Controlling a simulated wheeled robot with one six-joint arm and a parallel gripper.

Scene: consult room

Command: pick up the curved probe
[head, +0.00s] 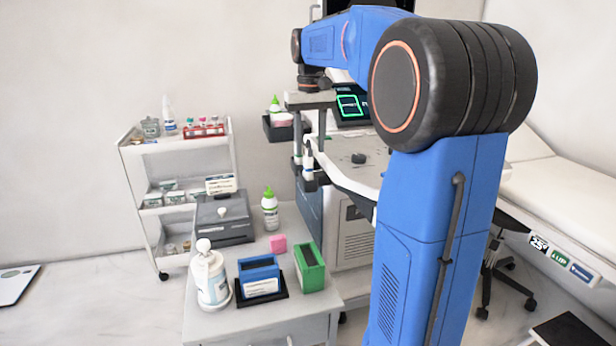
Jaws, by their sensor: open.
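My gripper (309,145) is open and points down beside the ultrasound cart (352,228), its two dark fingers spread apart. Small white probes stand in dark holders (311,184) on the cart's left side. One probe (309,160) shows below and between the fingers. They are too small to tell which one is the curved probe, or whether a finger touches one. I see nothing held in the jaws. My arm hides much of the cart's right side.
A white trolley (137,172) stands left. A couch (560,190) is at right.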

